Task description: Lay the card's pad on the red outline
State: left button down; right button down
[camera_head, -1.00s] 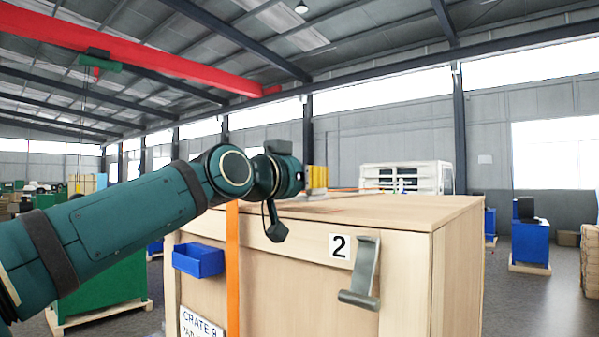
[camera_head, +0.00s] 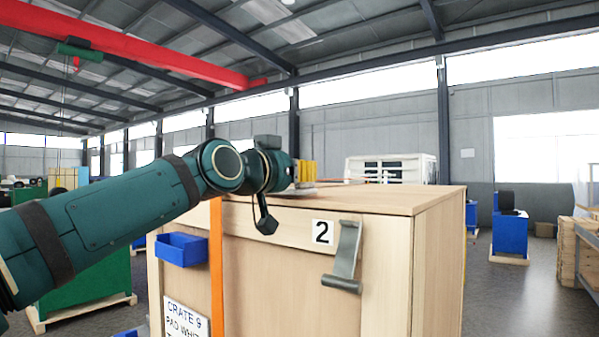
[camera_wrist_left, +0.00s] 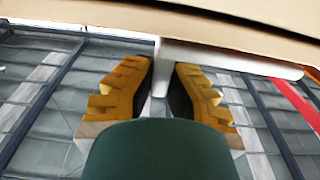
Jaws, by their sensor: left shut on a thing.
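My left gripper (camera_head: 306,172) is over the top of the wooden crate (camera_head: 385,200), near its front edge, and partly hidden behind my wrist. In the left wrist view its yellow fingers (camera_wrist_left: 160,90) are shut on the stem of a pale, flat-plated thing, which looks like the white pad (camera_wrist_left: 230,60). The plate lies close beside the crate's wooden surface in that view; I cannot tell whether they touch. The card (camera_head: 186,320) on the crate's front reads "CRATE 9", "PAD WHIT…"; its lower part is cut off. I cannot make out the red outline. My right gripper is not in view.
Open floor (camera_head: 505,300) lies to the right. A white rack (camera_head: 391,169) stands behind.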

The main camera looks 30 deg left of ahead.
pick_arm(q)
jog(key=shift+f, duration=0.3)
jog(key=c, duration=1.1)
grip_release()
jog(key=shift+o, duration=0.2)
jog(key=shift+s, duration=0.1)
jog(key=s, duration=1.1)
jog(key=shift+s+a, duration=0.4)
jog(key=shift+a, duration=0.05)
